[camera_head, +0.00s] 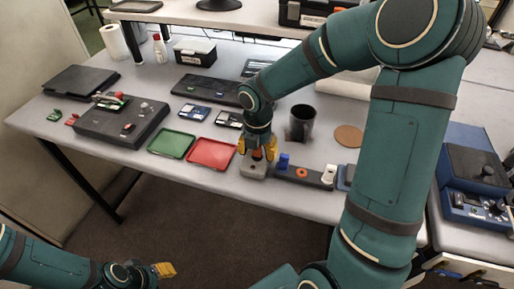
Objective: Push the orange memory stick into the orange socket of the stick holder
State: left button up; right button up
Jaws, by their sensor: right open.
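The stick holder (316,180) is a dark bar near the front edge of the table. A blue stick (283,161) stands at its left part, the round orange socket (302,173) shows bare in its middle, and a white piece (328,173) is at its right end. My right gripper (257,152) points down just left of the holder, its yellow fingers open on either side of the orange memory stick (257,155). The stick is partly hidden by the fingers, over a light grey block (252,170). My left gripper (164,270) is low in front of the table; its finger opening is unclear.
A red tray (211,153) and a green tray (171,144) lie left of my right gripper. A dark mug (301,121) and a brown coaster (348,136) are behind the holder. My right arm covers much of the table's right side.

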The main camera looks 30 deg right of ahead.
pick_arm(q)
jog(key=shift+r+p, duration=0.3)
jog(key=shift+r, duration=0.1)
dwell(0.5)
pick_arm(e)
grip_shut()
jog(key=shift+r, duration=0.1)
dwell(0.5)
